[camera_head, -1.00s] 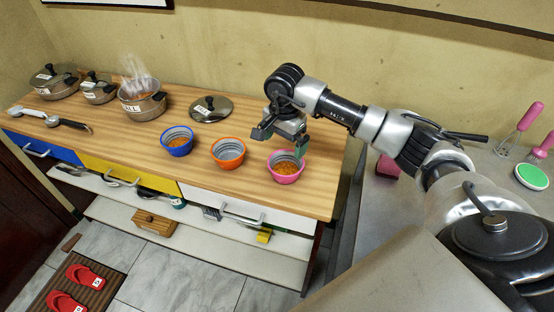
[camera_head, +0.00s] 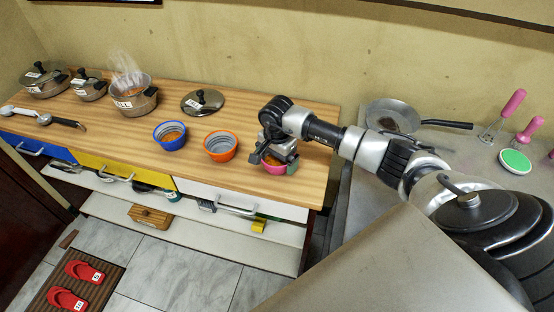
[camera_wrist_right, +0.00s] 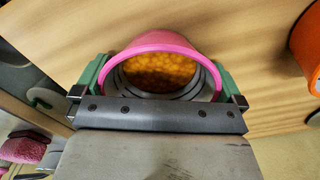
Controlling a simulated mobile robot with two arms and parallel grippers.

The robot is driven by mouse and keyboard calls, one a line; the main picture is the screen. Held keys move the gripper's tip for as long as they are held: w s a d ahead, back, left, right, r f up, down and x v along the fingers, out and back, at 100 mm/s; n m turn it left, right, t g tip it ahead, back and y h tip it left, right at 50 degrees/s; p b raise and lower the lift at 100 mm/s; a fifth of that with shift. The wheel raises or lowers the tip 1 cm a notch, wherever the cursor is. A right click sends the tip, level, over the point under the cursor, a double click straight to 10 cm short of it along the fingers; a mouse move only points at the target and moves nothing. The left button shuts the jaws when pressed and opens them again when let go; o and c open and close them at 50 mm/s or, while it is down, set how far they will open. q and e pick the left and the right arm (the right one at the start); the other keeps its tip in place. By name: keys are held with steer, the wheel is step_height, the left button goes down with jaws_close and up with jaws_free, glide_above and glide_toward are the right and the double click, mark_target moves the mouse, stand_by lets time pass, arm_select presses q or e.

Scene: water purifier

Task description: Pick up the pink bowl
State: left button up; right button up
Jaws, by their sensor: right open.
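The pink bowl (camera_head: 278,172) stands near the right end of the wooden counter, with orange food inside. It also shows in the right wrist view (camera_wrist_right: 160,40). My right gripper (camera_head: 276,160) is open and down at the bowl, covering much of it in the head view. In the right wrist view its green fingers (camera_wrist_right: 161,78) are on opposite sides of the bowl, close to the wall. I cannot tell if they touch it. My left gripper is not in view.
The orange bowl (camera_head: 220,146) is just left of the pink bowl, and the blue bowl (camera_head: 170,135) is further left. A pot lid (camera_head: 203,102) and several pots (camera_head: 134,94) are behind. A frying pan (camera_head: 393,116) is to the right.

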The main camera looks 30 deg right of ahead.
steer(key=c, duration=0.6)
steer(key=shift+r, duration=0.2)
